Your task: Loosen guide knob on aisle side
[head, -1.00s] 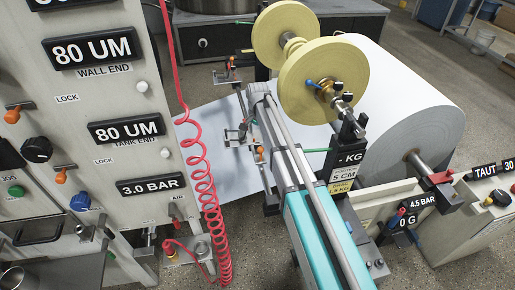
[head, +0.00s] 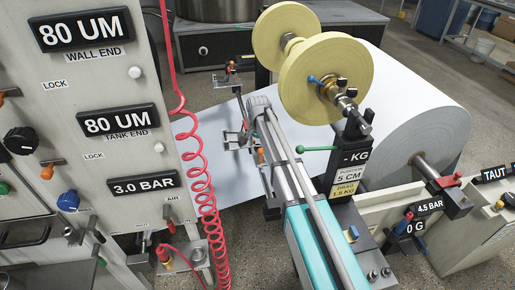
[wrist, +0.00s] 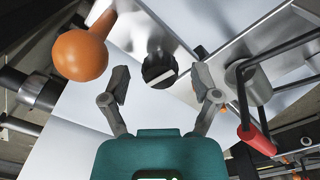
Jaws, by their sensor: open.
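In the wrist view, a round black knob (wrist: 159,72) with a pale bar across its face lies ahead, between and slightly beyond my fingertips. My gripper (wrist: 160,82) is open, one finger on each side of the knob, with a gap on both sides and nothing held. I cannot tell how far the knob is in depth. In the head view my arm reaches toward the web guide area, and its own links hide the fingers and that knob.
An orange ball handle (wrist: 80,55) is close on the left in the wrist view; a red-gripped lever (wrist: 257,138) is on the right. In the head view, a coiled red hose (head: 208,190) hangs left of my arm, and yellow-flanged reels (head: 326,78) stand right.

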